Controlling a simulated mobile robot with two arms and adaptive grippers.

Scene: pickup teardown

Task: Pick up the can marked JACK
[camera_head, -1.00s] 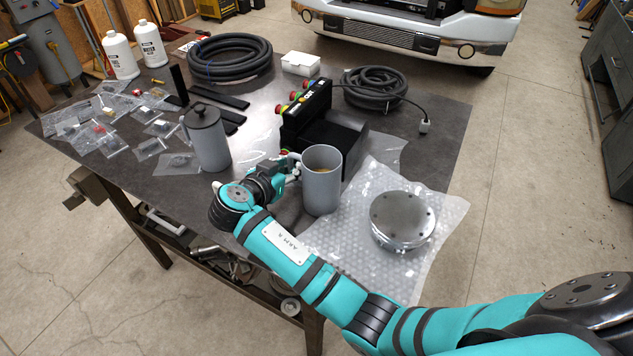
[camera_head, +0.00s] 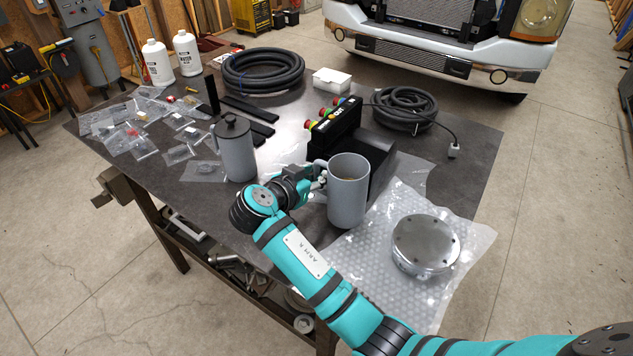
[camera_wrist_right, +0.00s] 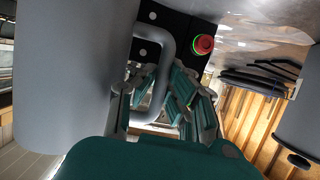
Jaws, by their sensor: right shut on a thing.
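An open-topped grey can (camera_head: 347,196) with a side handle stands near the front middle of the table. My right gripper (camera_head: 319,176) is at its handle, on the can's left. In the right wrist view, the can's grey wall (camera_wrist_right: 60,75) fills the left side, and the fingers (camera_wrist_right: 165,98) are shut on the looped handle (camera_wrist_right: 168,65). A second grey can (camera_head: 236,152), with a dark lid and knob, stands farther left. No JACK marking is readable on either can. I cannot tell whether the held can is clear of the tabletop. My left gripper is not in view.
A black control box (camera_head: 335,122) with coloured buttons sits just behind the held can. A round metal part (camera_head: 425,243) lies on bubble wrap (camera_head: 372,272) to the right. Hose coils (camera_head: 262,68), white bottles (camera_head: 157,64) and small bagged parts occupy the back and left.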

